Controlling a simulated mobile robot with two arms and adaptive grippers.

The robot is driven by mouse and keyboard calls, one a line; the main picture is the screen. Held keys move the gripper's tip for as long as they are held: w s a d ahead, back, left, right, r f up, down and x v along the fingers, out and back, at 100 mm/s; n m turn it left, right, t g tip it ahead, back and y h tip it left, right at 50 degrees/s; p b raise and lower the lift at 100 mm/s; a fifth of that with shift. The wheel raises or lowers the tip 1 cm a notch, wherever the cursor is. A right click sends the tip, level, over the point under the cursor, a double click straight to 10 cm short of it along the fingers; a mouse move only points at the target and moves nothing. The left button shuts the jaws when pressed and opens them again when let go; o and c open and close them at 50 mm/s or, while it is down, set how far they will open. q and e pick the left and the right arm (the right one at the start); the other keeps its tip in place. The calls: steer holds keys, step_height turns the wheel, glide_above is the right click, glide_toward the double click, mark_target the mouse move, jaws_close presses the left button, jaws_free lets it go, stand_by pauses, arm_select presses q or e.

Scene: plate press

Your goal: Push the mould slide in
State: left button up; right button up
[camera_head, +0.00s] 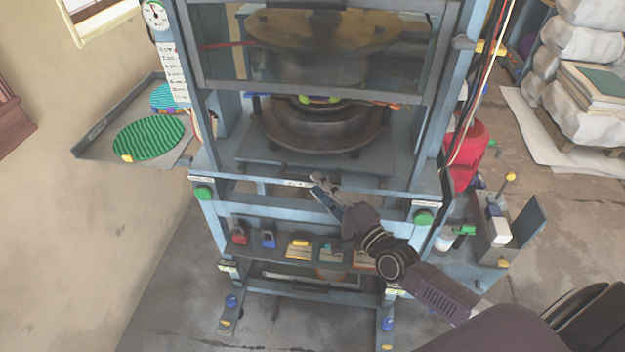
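The mould slide (260,153) is a flat grey plate inside the blue press frame, with the round dark mould (322,130) on it. The front edge of the slide lies close behind the front crossbar of the press. My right gripper (317,183) is at the middle of that crossbar, just in front of the slide. Its fingertips point up and left toward the slide. I cannot tell whether they touch it. The fingers are small and seen at an angle, so their opening is unclear. Nothing shows held in them. My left gripper is out of view.
A mesh guard frame (320,90) crosses the press above the mould. A side tray with a green ribbed disc (148,138) stands left. A red cylinder (467,150) and a small bench (497,240) stand right.

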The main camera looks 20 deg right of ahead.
steer(key=shift+v, duration=1.7)
